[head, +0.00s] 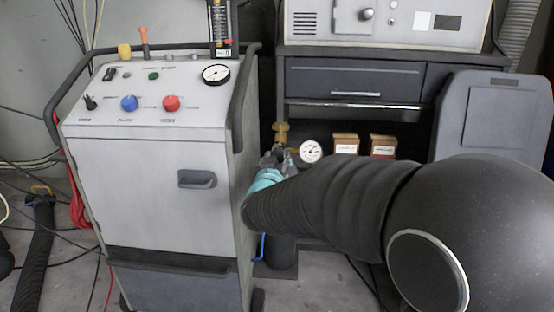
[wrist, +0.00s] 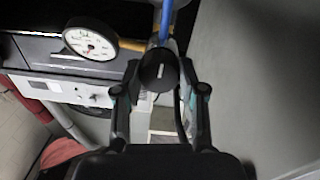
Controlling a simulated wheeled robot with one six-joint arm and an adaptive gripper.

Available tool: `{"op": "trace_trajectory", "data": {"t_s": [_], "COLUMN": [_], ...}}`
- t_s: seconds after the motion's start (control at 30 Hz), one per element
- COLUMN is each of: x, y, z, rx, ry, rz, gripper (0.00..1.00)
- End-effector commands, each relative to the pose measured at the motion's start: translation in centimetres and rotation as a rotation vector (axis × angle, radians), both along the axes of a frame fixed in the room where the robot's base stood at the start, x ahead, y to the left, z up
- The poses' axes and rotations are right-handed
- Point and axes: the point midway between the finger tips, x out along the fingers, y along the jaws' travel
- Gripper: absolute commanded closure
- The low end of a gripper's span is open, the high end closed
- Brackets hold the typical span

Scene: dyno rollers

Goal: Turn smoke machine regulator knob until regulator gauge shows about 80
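The regulator gauge (head: 311,151) is a white round dial with a dark needle, beside a brass valve fitting (head: 281,133) on a dark bottle (head: 281,252). It also shows in the wrist view (wrist: 90,43) at upper left, tilted, its numbers too small to read. The regulator knob (wrist: 158,71), black and round with a white mark, sits between the two fingertips of my gripper (wrist: 158,66). One finger is at each side, very close to the knob; I cannot tell whether they touch it. In the head view my gripper (head: 268,178) is partly hidden by my arm.
A grey cart (head: 150,190) with knobs and its own gauge (head: 215,74) stands close at the left. Two small boxes (head: 345,144) (head: 383,146) sit on the shelf behind. A dark cabinet (head: 352,80) is behind, and a blue hose (wrist: 167,18) rises above the knob.

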Motion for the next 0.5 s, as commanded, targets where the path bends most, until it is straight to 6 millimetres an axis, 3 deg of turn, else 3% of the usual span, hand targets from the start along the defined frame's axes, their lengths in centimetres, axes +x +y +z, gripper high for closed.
{"op": "trace_trajectory", "data": {"t_s": [0.03, 0.1, 0.5], "x": [0.0, 0.0, -0.01], "y": [0.0, 0.0, -0.04], "z": [0.01, 0.01, -0.01], "rx": [0.0, 0.0, 0.113], "ry": [0.0, 0.0, -0.004], "rz": [0.0, 0.0, -0.001], "gripper": [0.82, 0.94, 0.94]}}
